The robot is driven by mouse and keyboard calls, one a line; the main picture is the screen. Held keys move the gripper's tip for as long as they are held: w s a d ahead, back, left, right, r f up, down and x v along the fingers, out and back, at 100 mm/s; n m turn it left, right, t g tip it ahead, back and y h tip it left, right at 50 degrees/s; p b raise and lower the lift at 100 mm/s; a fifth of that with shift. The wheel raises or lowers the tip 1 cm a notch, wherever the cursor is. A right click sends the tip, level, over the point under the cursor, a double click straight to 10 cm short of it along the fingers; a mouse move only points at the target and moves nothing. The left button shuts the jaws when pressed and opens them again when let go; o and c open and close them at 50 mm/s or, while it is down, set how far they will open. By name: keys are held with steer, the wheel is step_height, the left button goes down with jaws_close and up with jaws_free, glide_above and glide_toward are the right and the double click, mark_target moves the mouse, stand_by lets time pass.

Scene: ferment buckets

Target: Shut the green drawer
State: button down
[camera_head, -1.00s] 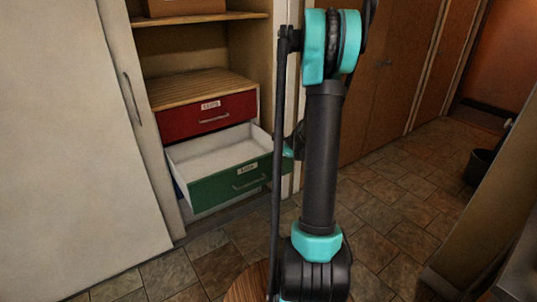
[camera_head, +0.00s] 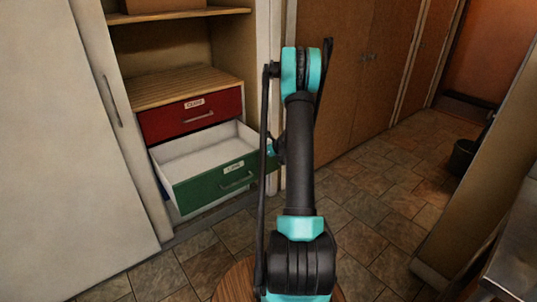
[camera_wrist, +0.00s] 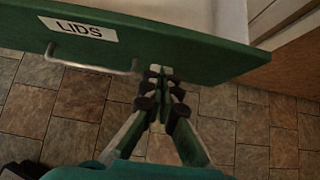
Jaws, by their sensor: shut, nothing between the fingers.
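The green drawer (camera_head: 218,187) is pulled out from the cabinet, and its white inside shows empty in the head view. In the wrist view its green front (camera_wrist: 180,52) carries a label reading LIDS and a metal handle (camera_wrist: 92,66) to the left. My gripper (camera_wrist: 158,72) is shut and empty, with its fingertips at the lower edge of the drawer front, right of the handle. I cannot tell whether they touch it. In the head view my arm hides most of the gripper and the drawer front's right end.
A red drawer (camera_head: 190,113) sits shut above the green one, under a wooden top (camera_head: 178,88). A white sliding door (camera_head: 60,150) stands at the left. Wooden doors (camera_head: 345,85) line the wall at right. The tiled floor (camera_head: 375,205) is clear, with a dark bucket (camera_head: 463,158) farther off.

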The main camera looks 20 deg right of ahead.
steer(key=w, duration=0.1)
steer(key=w+a+f, duration=0.1)
steer(key=w, duration=0.3)
steer(key=shift+a+f, duration=0.15)
steer(key=shift+a, duration=0.15)
steer(key=shift+w, duration=0.1)
